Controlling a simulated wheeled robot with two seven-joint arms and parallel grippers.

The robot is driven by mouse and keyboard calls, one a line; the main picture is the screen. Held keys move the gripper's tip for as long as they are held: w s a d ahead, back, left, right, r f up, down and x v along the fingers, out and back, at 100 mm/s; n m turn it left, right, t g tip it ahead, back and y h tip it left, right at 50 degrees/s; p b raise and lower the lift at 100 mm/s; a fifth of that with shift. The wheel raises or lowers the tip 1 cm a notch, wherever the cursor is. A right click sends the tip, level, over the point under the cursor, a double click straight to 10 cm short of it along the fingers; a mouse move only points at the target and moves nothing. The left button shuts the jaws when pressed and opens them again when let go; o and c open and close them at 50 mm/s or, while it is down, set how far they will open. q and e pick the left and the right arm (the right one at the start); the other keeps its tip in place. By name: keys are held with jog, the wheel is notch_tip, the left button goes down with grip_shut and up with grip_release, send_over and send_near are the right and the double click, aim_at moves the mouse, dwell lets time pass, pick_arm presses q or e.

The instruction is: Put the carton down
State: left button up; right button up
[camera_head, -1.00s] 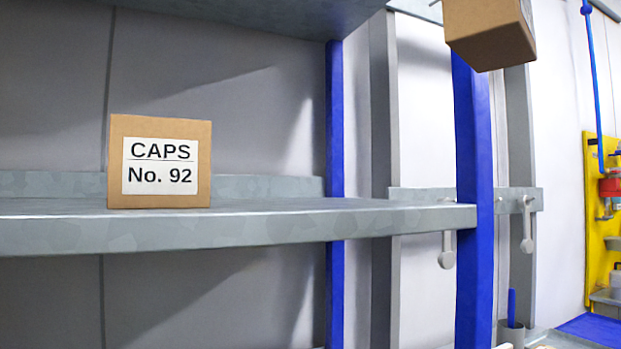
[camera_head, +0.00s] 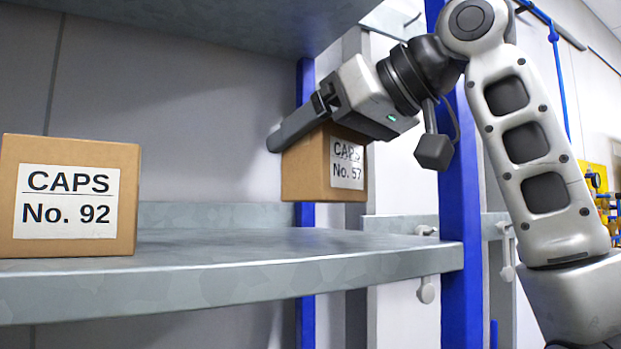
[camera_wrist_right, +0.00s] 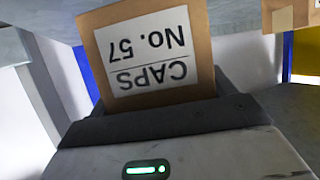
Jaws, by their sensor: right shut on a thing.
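A brown carton labelled "CAPS No. 57" (camera_head: 305,172) hangs above the grey metal shelf (camera_head: 240,285), near its right end. My right gripper (camera_head: 300,130) is shut on the upper part of this carton, and a gap shows between the carton's underside and the shelf. In the right wrist view the carton (camera_wrist_right: 200,25) sits at the jaw with its label upside down. My left gripper is not in view.
Another carton, "CAPS No. 92" (camera_head: 128,200), stands on the shelf at the left. The shelf is clear between it and the held carton. A blue upright (camera_head: 460,215) stands at the shelf's right end. An upper shelf (camera_head: 230,22) hangs overhead.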

aim_at(311, 180)
jog(key=shift+w+a+f, duration=0.1)
jog(key=shift+a+f, duration=0.1)
jog(key=shift+f, duration=0.05)
jog(key=f, duration=0.3)
jog(key=shift+w+a+f, duration=0.15)
jog(key=shift+w+a, duration=0.05)
jog(key=shift+a, duration=0.1)
jog(key=shift+d+f, duration=0.1)
jog(key=shift+f, duration=0.15)
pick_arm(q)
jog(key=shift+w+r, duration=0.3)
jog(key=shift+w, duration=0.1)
pick_arm(e)
jog(key=shift+f, duration=0.15)
jog(key=o, duration=1)
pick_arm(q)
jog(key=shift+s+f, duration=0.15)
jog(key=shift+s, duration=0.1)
